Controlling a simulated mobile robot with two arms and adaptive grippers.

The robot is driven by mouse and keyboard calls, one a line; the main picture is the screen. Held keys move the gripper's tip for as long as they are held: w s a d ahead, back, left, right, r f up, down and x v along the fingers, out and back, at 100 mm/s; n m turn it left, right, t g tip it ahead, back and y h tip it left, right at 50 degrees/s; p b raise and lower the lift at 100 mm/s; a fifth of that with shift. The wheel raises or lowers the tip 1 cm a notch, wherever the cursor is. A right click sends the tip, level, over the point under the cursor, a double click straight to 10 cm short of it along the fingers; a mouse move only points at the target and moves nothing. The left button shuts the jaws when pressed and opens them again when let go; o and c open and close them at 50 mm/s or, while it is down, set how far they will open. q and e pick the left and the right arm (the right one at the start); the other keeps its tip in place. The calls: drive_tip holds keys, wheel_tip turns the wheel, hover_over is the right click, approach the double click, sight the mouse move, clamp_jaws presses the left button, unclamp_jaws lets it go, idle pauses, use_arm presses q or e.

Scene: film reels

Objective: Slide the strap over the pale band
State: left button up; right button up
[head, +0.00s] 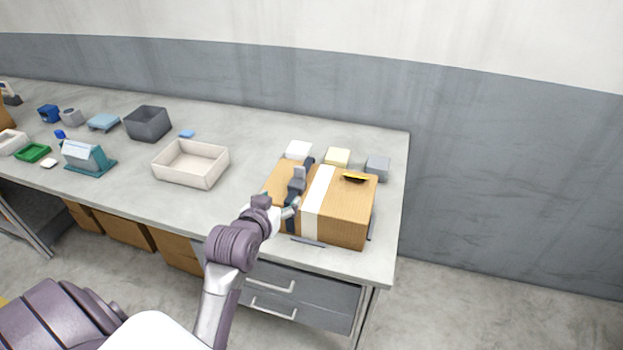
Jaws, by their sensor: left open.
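A brown box (348,215) lies near the right end of the table. A pale band (319,200) runs over its top and down its front side. A dark strap (290,222) crosses the box to the left of the pale band, apart from it, with brown surface on both sides. My left gripper (296,204) is open at the strap, over the left part of the box. It hides part of the strap, and I cannot tell whether the fingers touch it. My right gripper is not in view.
A yellow and black item (355,177) lies on the box's top right. White (298,150), cream (338,157) and grey (377,167) blocks stand behind the box. A beige tray (190,165) and dark grey bin (147,123) stand left. The table ends just right of the box.

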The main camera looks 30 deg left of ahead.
use_arm(q)
approach(296, 183)
drive_tip(key=w, duration=0.1)
drive_tip(key=p+x, duration=0.2)
drive_tip(key=x, duration=0.7)
drive_tip(key=shift+a+f, duration=0.1)
drive_tip(key=shift+f, duration=0.2)
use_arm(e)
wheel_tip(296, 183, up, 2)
